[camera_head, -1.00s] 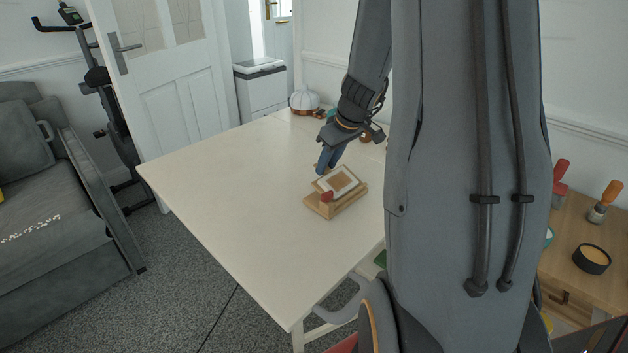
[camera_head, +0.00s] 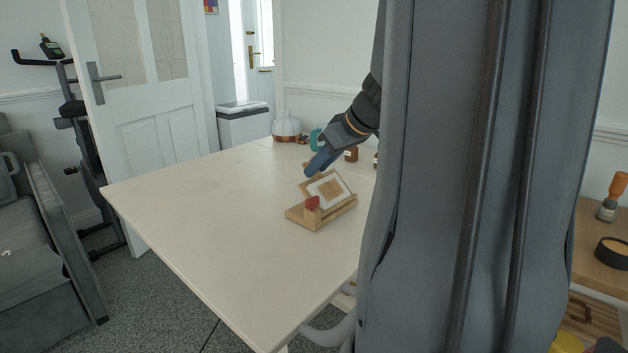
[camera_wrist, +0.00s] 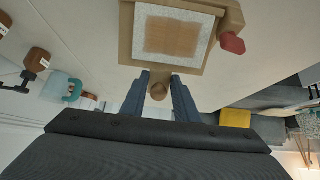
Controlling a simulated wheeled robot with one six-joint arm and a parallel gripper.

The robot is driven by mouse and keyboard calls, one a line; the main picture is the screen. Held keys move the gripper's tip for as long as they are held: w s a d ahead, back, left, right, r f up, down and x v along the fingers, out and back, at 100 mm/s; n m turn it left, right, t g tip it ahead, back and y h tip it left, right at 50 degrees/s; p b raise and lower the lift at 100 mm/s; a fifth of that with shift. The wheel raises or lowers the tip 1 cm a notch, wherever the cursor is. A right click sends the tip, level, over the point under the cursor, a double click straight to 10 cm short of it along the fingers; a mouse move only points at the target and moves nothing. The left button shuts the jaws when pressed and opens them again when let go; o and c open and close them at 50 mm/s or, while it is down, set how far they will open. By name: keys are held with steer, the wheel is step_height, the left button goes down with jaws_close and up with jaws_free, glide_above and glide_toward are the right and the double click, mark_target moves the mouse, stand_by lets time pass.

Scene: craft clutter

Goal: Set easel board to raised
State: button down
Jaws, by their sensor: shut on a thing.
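The small wooden easel (camera_head: 322,224) stands on the cream table. Its board (camera_head: 327,190), carrying a white panel with a brown square, is tilted up at an angle above the base. A red knob (camera_head: 312,203) sits at its side and also shows in the wrist view (camera_wrist: 232,43). My gripper (camera_head: 316,168) is at the board's top edge. In the wrist view my gripper (camera_wrist: 159,88) has its blue fingers shut on a round wooden knob (camera_wrist: 158,91) at the board's edge. The board (camera_wrist: 174,36) lies just beyond the fingertips. The easel's base is mostly hidden in that view.
A white and copper dome-shaped thing (camera_head: 287,126), a teal thing (camera_head: 317,139) and brown jars (camera_head: 351,154) stand at the table's far end. The table's (camera_head: 200,215) left and front are clear. A grey sofa (camera_head: 45,255) stands at the left.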

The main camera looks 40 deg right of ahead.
steer(key=shift+s+r+t+b, duration=0.2)
steer(key=shift+t+b, duration=0.1)
steer(key=shift+b, duration=0.65)
steer(key=c, duration=1.4)
jaws_free()
steer(key=shift+o, duration=0.2)
steer(key=p+v, duration=0.1)
steer(key=v, duration=0.6)
steer(key=shift+s+r, duration=0.25)
steer(key=shift+s, duration=0.05)
steer(key=shift+d, duration=0.2)
